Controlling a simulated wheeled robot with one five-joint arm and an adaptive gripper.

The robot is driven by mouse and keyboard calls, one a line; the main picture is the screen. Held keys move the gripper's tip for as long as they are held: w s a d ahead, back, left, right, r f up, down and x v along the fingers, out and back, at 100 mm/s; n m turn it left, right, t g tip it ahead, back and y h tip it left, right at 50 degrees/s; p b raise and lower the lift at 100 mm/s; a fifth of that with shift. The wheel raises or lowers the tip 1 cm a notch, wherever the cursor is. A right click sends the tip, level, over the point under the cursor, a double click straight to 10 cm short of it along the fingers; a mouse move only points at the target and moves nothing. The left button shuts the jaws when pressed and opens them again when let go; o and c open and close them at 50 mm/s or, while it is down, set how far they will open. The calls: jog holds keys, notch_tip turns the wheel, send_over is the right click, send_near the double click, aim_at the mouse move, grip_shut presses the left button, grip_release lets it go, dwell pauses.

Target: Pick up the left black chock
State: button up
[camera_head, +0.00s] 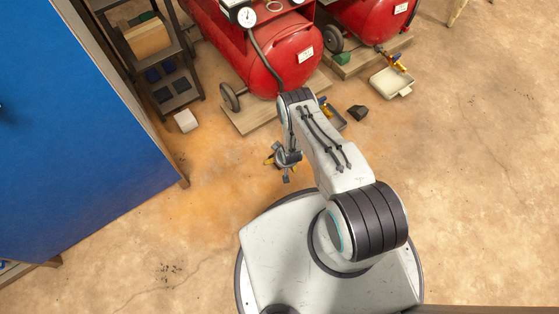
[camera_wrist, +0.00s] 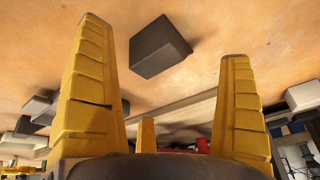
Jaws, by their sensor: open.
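A dark grey-black block (camera_wrist: 158,47), which looks like a chock, lies on the floor in the wrist view. It shows between the yellow fingertips of my gripper (camera_wrist: 164,40), ahead of them and nearer the left one. The fingers are wide apart with nothing held between them. In the head view my gripper (camera_head: 279,165) hangs low over the floor, left of my arm. I cannot make out this block there; my arm or gripper may hide it. Another black chock (camera_head: 357,112) lies on the floor to the right of my arm in the head view.
Red tanks (camera_head: 283,62) stand on wooden bases (camera_head: 246,119) at the back. A tray (camera_head: 335,121) lies partly behind my arm, and a pale tray (camera_head: 391,83) is farther right. A white block (camera_head: 185,121) lies near the shelf (camera_head: 178,82). A blue panel (camera_head: 80,130) bounds the left.

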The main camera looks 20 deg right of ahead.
jog(key=shift+b+x, duration=3.05)
jog(key=shift+b, duration=1.45)
jog(key=shift+w, duration=0.15)
jog(key=shift+r, duration=0.1)
jog(key=shift+c, duration=0.4)
jog(key=shift+w, duration=0.1)
jog(key=c, duration=1.4)
